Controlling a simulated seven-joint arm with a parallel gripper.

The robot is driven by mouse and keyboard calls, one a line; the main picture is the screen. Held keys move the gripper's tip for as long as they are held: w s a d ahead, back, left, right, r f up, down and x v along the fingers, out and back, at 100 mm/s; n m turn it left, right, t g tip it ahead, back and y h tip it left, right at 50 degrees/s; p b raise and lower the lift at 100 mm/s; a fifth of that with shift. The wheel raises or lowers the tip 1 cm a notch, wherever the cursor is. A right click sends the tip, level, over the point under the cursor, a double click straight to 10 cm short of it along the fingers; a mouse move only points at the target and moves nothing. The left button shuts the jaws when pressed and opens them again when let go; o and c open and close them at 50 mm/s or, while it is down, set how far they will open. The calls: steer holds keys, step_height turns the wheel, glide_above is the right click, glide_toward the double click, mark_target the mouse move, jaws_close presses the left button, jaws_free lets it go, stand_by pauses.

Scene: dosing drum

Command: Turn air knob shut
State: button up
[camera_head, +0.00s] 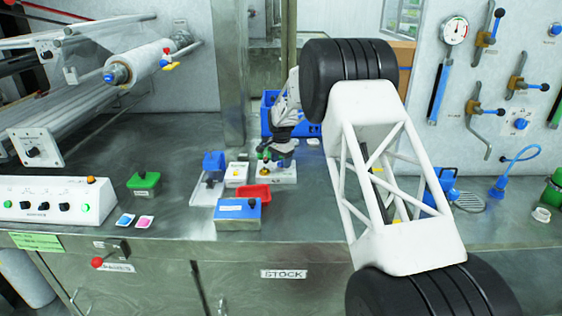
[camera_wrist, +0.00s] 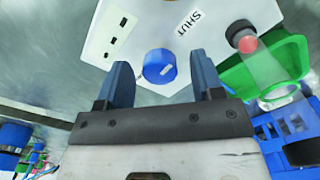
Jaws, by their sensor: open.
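In the wrist view a blue round knob (camera_wrist: 160,66) with a white mark sits on a white box (camera_wrist: 130,25) that bears the label SHUT (camera_wrist: 190,20). My gripper (camera_wrist: 163,72) is open, with one blue-grey finger on each side of the knob. I cannot tell whether the fingers touch it. In the head view my gripper (camera_head: 276,150) is low over a small white box (camera_head: 284,177) on the steel bench.
In the head view a red tray (camera_head: 254,193), a blue box (camera_head: 238,214) and a blue crate (camera_head: 268,118) stand near my gripper.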

mark_target(281, 162)
steer(key=shift+r, duration=0.1)
steer(key=shift+r, duration=3.8)
steer(key=shift+s+d+r, duration=0.1)
steer(key=shift+s+r, duration=0.05)
steer(key=shift+r, duration=0.05)
steer(key=s+d+r+n, duration=0.1)
steer(key=s+d+r, duration=0.4)
steer(key=s, duration=0.6)
steer(key=s+d+r+n+t, duration=0.15)
steer(key=s+d+r, duration=0.25)
steer(key=s+r, duration=0.55)
steer(key=s+d+r+n, duration=0.2)
steer(key=s+d+r, duration=0.25)
steer(key=s, duration=0.75)
steer(key=s+d+f+n, duration=0.2)
steer(key=s+d, duration=0.1)
steer(key=s, duration=1.5)
steer(key=s+d+f+n+t, duration=0.1)
steer(key=s+d+f, duration=0.2)
steer(key=s, duration=1.5)
steer(key=shift+f+n, duration=0.3)
steer(key=shift+n, duration=0.05)
